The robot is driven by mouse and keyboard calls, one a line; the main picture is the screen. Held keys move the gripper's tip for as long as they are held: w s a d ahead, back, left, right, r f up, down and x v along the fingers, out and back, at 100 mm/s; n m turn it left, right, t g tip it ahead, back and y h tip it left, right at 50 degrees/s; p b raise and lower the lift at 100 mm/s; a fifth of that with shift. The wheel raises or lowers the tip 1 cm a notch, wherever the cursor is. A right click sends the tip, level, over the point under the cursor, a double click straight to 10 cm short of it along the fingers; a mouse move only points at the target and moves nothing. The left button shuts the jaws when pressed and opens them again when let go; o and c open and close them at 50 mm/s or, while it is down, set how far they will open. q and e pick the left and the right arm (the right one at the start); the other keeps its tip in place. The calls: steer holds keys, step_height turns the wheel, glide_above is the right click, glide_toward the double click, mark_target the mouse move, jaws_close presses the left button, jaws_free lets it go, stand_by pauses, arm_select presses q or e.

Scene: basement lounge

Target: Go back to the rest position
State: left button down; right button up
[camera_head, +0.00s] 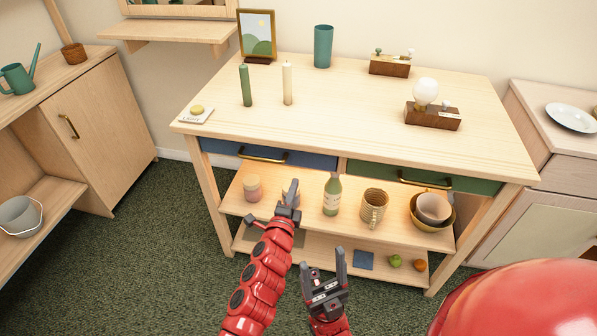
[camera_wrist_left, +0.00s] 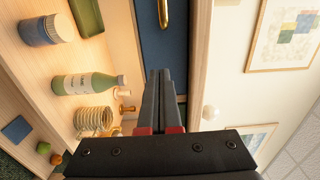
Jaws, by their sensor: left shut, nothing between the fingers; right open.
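My left gripper (camera_head: 292,190) is shut and empty, in front of the upper shelf of the wooden table and below the blue drawer (camera_head: 225,147). In the left wrist view its two fingers (camera_wrist_left: 159,75) lie together, with the blue drawer front (camera_wrist_left: 154,45) and its brass handle (camera_wrist_left: 163,12) beyond them. My right gripper (camera_head: 327,265) is open and empty, lower and to the right, in front of the lower shelf. Both red arms reach forward from the bottom of the head view.
The table top (camera_head: 340,120) carries candles, a teal cup (camera_head: 323,46) and a globe lamp (camera_head: 425,93). The upper shelf holds a jar (camera_head: 253,187), a bottle (camera_head: 332,195), a ribbed mug (camera_head: 373,207) and bowls (camera_head: 433,209). Open carpet (camera_head: 150,240) lies left.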

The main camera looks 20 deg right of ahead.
arm_select(q)
steer(key=v, duration=0.4)
steer(key=shift+s+a+r, duration=0.2)
steer(key=shift+s, duration=0.15)
steer(key=shift+a, duration=0.1)
